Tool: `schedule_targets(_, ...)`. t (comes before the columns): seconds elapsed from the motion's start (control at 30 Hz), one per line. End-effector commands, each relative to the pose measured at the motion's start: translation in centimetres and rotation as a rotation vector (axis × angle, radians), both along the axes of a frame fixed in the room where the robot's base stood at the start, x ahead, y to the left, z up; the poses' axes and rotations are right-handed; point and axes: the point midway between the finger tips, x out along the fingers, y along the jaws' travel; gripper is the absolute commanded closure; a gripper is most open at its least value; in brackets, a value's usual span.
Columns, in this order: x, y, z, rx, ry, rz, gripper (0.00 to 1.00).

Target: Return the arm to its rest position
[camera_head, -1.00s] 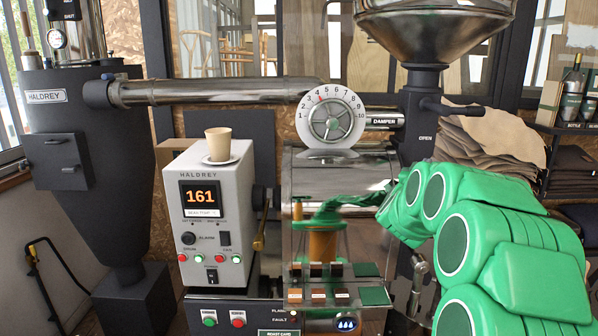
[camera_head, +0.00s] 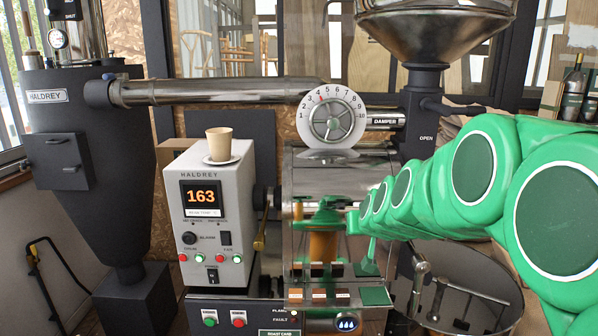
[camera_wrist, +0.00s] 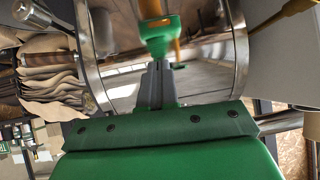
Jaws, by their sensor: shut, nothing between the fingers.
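My green arm (camera_head: 440,190) reaches in from the right edge of the head view, stretched almost straight toward the roaster's polished front (camera_head: 300,172). My gripper (camera_wrist: 158,68) shows in the wrist view with its two grey fingers together and nothing between them. In the head view the gripper end is small and blurred against the shiny front. A tan handle-like piece with a green top (camera_head: 323,243) is near it; in the wrist view a green piece with an orange rim (camera_wrist: 158,32) lies just beyond the fingertips. I cannot tell whether they touch, or what is reflection.
The damper dial (camera_head: 337,118) and steel hopper (camera_head: 435,30) stand above and behind the arm. A round metal tray (camera_head: 500,305) is below it. The control box (camera_head: 213,215) with a paper cup (camera_head: 219,143) is left. Sacks (camera_wrist: 50,75) show in the wrist view.

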Motion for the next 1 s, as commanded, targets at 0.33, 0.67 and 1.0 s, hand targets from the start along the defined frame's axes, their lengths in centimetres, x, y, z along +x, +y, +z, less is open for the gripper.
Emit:
schedule_targets(0.33,-15.5,2.5,-4.7,0.011,0.406,0.077,1.0)
schedule_targets(0.67,-32.1,1.3,-7.8,-0.03,0.808,0.044,1.0)
schedule_targets(1.0,-42.4,-0.5,-8.5,-0.071,1.056,-0.023,1.0)
